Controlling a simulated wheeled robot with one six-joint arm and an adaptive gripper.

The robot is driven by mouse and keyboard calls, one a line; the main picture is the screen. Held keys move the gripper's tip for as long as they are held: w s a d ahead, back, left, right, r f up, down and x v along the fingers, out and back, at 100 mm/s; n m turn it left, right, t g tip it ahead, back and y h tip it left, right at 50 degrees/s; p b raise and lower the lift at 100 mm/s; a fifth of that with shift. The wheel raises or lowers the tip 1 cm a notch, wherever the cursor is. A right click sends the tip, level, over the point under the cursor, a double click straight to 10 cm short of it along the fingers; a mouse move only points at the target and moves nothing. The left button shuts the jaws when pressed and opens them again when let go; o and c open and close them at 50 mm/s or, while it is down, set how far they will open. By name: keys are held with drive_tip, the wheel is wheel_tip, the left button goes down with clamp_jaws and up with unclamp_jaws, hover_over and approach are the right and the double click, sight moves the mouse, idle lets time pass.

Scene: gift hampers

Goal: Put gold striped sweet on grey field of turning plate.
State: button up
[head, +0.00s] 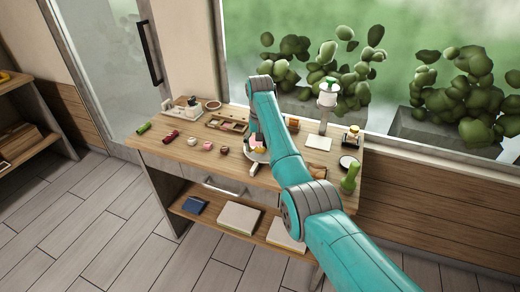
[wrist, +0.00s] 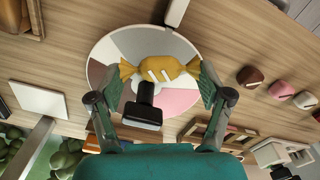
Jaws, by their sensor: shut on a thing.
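My gripper (wrist: 163,80) is shut on the gold striped sweet (wrist: 158,70), a gold wrapped candy with white stripes and twisted ends. The fingers hold it by its two ends, over the round turning plate (wrist: 97,82).
A dark upright piece (wrist: 146,103) stands over the plate between my fingers. Brown and pink sweets (wrist: 282,90) lie to the right in the wrist view. A white card (wrist: 38,99) lies left. The wooden table (head: 180,151) also holds a sectioned tray (head: 227,124) and a green bottle-like object (head: 350,178).

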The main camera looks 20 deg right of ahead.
drive_tip(key=shift+f, duration=0.8)
drive_tip(key=o, duration=0.8)
drive_tip(key=shift+f, duration=0.1)
wheel_tip(320, 180, up, 12)
drive_tip(key=shift+r, duration=0.15)
drive_tip(key=shift+s+a, duration=0.1)
